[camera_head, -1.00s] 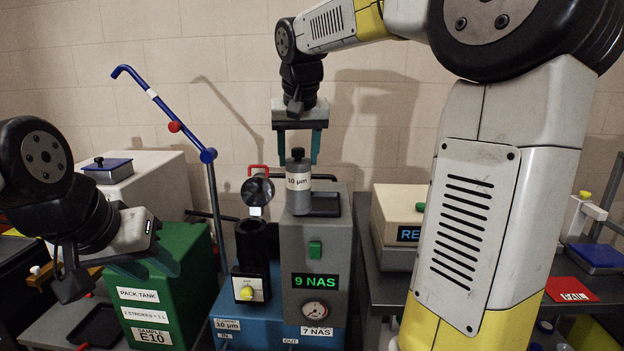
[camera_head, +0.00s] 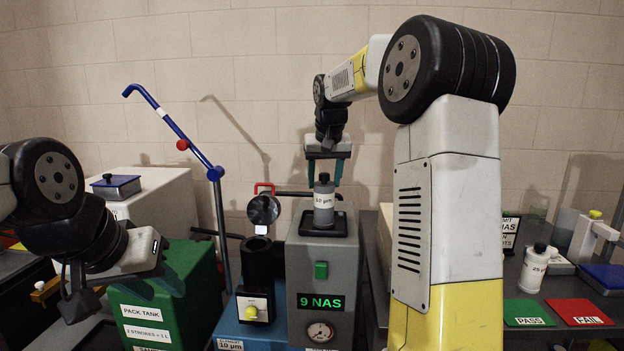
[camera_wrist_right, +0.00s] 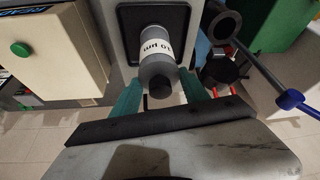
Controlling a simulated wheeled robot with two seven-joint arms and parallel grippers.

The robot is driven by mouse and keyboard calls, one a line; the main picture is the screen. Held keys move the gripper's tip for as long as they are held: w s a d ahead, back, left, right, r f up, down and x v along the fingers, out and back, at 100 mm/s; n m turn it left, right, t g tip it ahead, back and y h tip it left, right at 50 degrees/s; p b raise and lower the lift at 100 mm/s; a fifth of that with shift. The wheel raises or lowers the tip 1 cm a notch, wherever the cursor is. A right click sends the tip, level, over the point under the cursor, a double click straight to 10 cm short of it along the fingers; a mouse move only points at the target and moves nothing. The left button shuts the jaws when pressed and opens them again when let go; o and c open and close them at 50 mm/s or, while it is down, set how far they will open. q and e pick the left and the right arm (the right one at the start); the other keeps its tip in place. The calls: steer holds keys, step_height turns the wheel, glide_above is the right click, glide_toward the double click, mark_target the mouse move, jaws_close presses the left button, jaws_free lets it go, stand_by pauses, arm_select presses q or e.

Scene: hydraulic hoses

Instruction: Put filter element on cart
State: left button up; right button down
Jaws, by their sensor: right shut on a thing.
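The right wrist view shows the filter element (camera_wrist_right: 165,55) between the fingers (camera_wrist_right: 163,93). My left gripper (camera_head: 153,286) is open and empty by the green pack tank (camera_head: 190,263).
The cart's black filter housing (camera_head: 257,270) stands left of the grey unit, with its round lid (camera_head: 263,209) raised. A blue bent lever (camera_head: 178,135) rises behind. At right are a white "25 µm" bottle (camera_head: 533,268), a green PASS mat (camera_head: 525,308) and a red FAIL mat (camera_head: 575,308).

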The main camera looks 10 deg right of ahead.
steer(key=c, duration=0.6)
jaws_free()
steer(key=shift+f, duration=0.15)
steer(key=v, duration=1.2)
steer(key=s+a+f, duration=0.1)
steer(key=s+f, duration=0.4)
steer(key=s, duration=0.4)
steer(key=s+a+f+t+y, duration=0.1)
steer(key=s+f, duration=0.4)
steer(key=s, duration=0.5)
steer(key=s+a+f+n+y, duration=0.1)
steer(key=s+a+f, duration=0.1)
steer(key=s+f, duration=0.3)
steer(key=shift+s+a+f+t, duration=0.15)
steer(key=shift+s, duration=1)
steer(key=shift+s+a+f+t, duration=0.15)
steer(key=shift+s, duration=0.95)
